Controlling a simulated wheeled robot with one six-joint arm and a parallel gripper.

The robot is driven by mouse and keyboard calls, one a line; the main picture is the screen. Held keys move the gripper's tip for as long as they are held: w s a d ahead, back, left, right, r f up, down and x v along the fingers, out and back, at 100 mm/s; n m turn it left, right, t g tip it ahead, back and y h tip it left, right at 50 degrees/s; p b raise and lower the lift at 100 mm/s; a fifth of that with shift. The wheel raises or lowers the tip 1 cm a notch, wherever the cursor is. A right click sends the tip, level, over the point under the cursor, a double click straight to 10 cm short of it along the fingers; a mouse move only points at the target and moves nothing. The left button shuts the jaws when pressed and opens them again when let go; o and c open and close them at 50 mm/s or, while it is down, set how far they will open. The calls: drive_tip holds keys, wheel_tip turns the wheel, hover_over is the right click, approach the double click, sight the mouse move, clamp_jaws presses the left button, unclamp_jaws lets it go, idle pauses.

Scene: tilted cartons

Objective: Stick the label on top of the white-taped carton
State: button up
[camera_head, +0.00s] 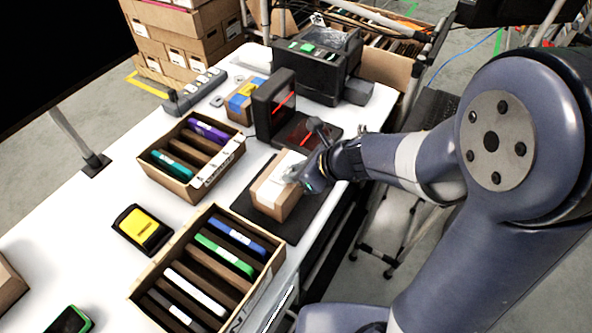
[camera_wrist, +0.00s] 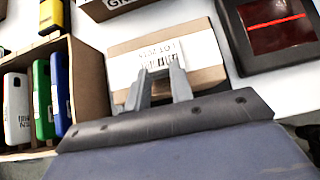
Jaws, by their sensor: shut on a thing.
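The white-taped carton (camera_head: 270,196) is a small brown box on a dark mat near the table's right edge. White material shows on its top; I cannot separate tape from label in the head view. In the wrist view the carton (camera_wrist: 215,77) lies just beyond the fingers. The label (camera_wrist: 190,47), white with print and a barcode, lies over the carton's top. My gripper (camera_wrist: 158,76) is shut on the label's near edge, and in the head view my gripper (camera_head: 300,178) is at the carton's top right. I cannot tell whether the label touches the carton.
A black scanner with red lines (camera_head: 274,104) stands just behind the carton. A blue-taped carton (camera_head: 240,103) and a black printer (camera_head: 318,62) are farther back. Boxes of coloured devices (camera_head: 190,150) (camera_head: 262,285) stand left and front. A yellow-and-black device (camera_head: 142,230) lies left.

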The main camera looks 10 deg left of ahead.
drive_tip(key=shift+f, duration=0.25)
idle(0.6)
drive_tip(key=o, duration=0.9)
drive_tip(key=s+d+r+p, duration=0.1)
drive_tip(key=d+r+p, duration=0.2)
drive_tip(key=r, duration=0.4)
drive_tip(key=s+d+r+p, duration=0.2)
drive_tip(key=d+r+p, duration=0.2)
drive_tip(key=r, duration=0.2)
drive_tip(key=shift+r+p, duration=0.35)
drive_tip(key=shift+p, duration=0.05)
drive_tip(key=shift+f, duration=0.1)
